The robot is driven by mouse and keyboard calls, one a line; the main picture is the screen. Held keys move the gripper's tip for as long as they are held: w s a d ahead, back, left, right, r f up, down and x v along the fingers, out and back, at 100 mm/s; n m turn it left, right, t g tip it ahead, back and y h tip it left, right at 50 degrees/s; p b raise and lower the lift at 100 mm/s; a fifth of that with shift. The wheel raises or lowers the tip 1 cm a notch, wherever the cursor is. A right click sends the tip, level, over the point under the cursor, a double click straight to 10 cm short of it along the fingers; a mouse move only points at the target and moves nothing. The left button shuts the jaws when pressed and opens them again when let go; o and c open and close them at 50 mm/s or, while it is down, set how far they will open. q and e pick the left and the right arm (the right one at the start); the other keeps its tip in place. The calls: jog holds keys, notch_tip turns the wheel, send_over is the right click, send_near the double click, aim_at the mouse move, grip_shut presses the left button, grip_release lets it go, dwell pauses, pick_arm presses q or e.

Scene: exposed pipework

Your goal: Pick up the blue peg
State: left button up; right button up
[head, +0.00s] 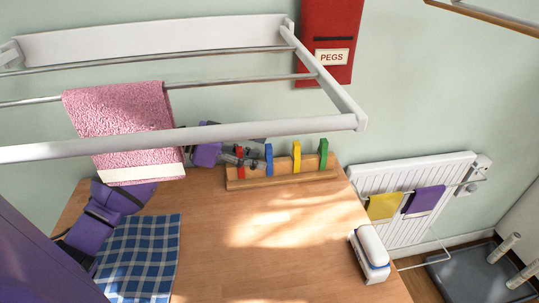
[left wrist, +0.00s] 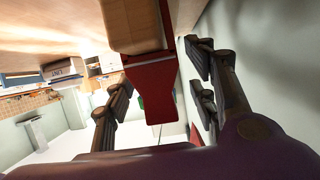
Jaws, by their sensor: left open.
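The blue peg (head: 269,160) stands upright in a wooden rack (head: 285,182) at the back of the table, between a red peg (head: 240,167) and a yellow peg (head: 297,157). My left gripper (head: 250,157) reaches in from the left, by the red peg, its fingertips close to the blue peg's left side. I cannot tell whether they touch it. The left wrist view shows the gripper's dark fingers (left wrist: 160,88) spread apart. I cannot make out the blue peg there. My right gripper is not in view.
A green peg (head: 323,154) stands at the rack's right end. A drying rail (head: 270,128) with a pink towel (head: 120,125) hangs above my left arm. A red pegs bag (head: 330,25) hangs on the wall. A checked cloth (head: 140,260) lies front left; the table's middle is clear.

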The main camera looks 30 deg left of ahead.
aim_at(269, 159)
pick_arm(q)
jog(key=shift+x, duration=1.5)
jog(key=shift+a, duration=0.1)
jog(key=c, duration=1)
